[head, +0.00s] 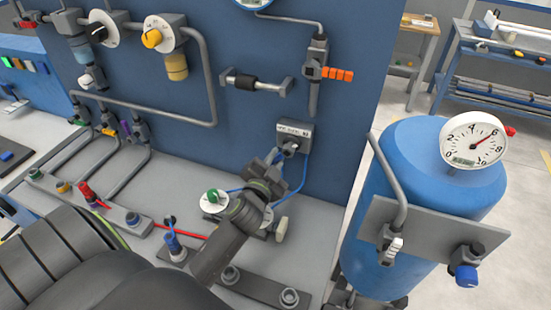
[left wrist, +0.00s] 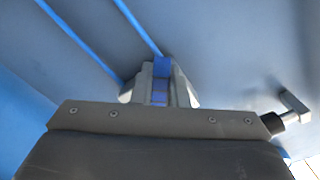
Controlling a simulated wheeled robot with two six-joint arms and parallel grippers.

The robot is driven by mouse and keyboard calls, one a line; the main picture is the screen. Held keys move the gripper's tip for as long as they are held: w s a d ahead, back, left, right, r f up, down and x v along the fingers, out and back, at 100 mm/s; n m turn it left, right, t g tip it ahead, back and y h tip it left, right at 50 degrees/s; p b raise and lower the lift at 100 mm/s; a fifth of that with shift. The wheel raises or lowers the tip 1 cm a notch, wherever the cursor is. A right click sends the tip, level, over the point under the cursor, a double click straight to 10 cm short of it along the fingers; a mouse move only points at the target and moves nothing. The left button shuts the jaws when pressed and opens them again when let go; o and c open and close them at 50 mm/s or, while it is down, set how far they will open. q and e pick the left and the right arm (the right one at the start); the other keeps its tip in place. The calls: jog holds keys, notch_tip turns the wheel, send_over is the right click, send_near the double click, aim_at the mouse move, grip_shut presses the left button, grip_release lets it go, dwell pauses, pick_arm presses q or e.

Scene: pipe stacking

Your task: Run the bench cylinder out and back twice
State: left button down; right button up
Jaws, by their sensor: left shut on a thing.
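My left gripper (head: 272,168) reaches over the bench to just below the grey hand valve box (head: 295,133) on the blue panel. In the left wrist view the left gripper (left wrist: 159,88) is shut on a small blue piece (left wrist: 162,66), which lines up with a blue tube (left wrist: 138,25). I cannot tell whether that piece is a tube end or the valve's handle. Blue tubing (head: 303,178) also shows beside the gripper in the head view. I cannot clearly make out the bench cylinder; my left arm covers part of the bench. My right gripper is out of view.
A dial with a green knob (head: 213,197) and a blue fitting (head: 173,241) stand on the bench near my arm. A blue tank (head: 414,165) with a gauge (head: 472,139) stands at the right. Pipes and valves with an orange handle (head: 337,74) project from the panel.

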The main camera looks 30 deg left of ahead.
pick_arm(q)
jog(key=shift+f, duration=0.1)
dwell(0.3)
jog(key=shift+w+d+f+n+b, duration=0.1)
jog(key=shift+d+f+n+b, duration=0.2)
jog(key=shift+n+b, duration=0.5)
jog(key=w+d+n+b, duration=0.1)
jog(key=d+n+b, duration=0.5)
jog(key=n, duration=0.8)
jog(key=shift+w+r, duration=0.2)
jog(key=shift+r, duration=0.15)
jog(key=shift+n, duration=0.3)
jog(key=c, duration=1.4)
grip_release()
jog(key=shift+c, duration=0.2)
